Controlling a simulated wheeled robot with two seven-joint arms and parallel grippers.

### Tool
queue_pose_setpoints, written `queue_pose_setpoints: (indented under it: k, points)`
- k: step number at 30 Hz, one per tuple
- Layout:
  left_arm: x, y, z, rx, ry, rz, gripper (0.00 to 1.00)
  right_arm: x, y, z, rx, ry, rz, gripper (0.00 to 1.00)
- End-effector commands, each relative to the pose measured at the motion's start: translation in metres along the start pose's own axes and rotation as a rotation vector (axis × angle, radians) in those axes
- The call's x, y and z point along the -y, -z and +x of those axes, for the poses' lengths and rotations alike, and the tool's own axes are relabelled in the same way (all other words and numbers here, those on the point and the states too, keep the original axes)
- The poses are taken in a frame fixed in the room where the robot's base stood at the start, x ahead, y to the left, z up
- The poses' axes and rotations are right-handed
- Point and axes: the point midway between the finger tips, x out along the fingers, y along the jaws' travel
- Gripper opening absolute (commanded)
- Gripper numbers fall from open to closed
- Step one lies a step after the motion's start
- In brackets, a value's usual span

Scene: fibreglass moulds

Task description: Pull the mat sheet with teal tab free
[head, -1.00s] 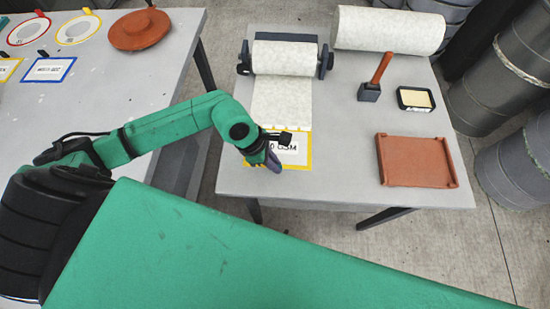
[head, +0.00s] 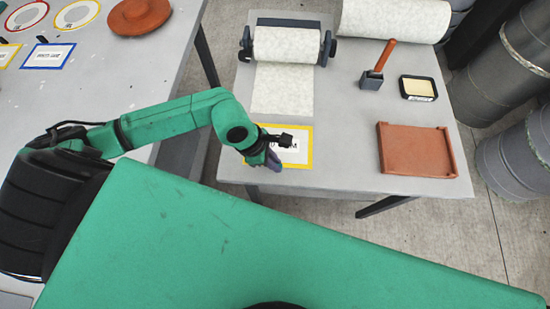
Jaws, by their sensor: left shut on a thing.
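The white mat sheet (head: 282,92) hangs from a roll (head: 286,46) on a dark stand and lies flat on the grey table toward me. Its near edge ends just short of a yellow-framed label card (head: 299,150). My left gripper (head: 273,163) is at the card's lower left, near the table's front edge, and hides part of the card. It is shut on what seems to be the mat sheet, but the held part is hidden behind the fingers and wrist. I cannot make out the teal tab. My right gripper is not in view.
A brick-red tray (head: 415,150), a yellow pad in a black case (head: 418,88) and a red-handled tool (head: 378,65) are on the right. Another white roll (head: 393,18) is behind. Grey drums (head: 502,70) stand right of the table. A second table (head: 95,85) is left.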

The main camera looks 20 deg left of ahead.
Motion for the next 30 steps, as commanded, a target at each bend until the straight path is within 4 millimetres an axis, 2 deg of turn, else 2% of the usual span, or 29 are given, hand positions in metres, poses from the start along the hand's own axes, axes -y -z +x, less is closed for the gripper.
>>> queue_pose_setpoints:
  k: [5, 24, 30]
  points:
    - [0.0, 0.0, -0.001, 0.0, 0.0, 0.0, 0.0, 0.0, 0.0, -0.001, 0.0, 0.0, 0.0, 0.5]
    - [-0.001, -0.018, -0.044, 0.0, -0.001, 0.0, 0.0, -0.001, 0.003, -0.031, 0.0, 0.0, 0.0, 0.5]
    - [0.0, -0.019, -0.046, 0.0, 0.0, 0.0, 0.0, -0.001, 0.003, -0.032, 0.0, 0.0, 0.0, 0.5]
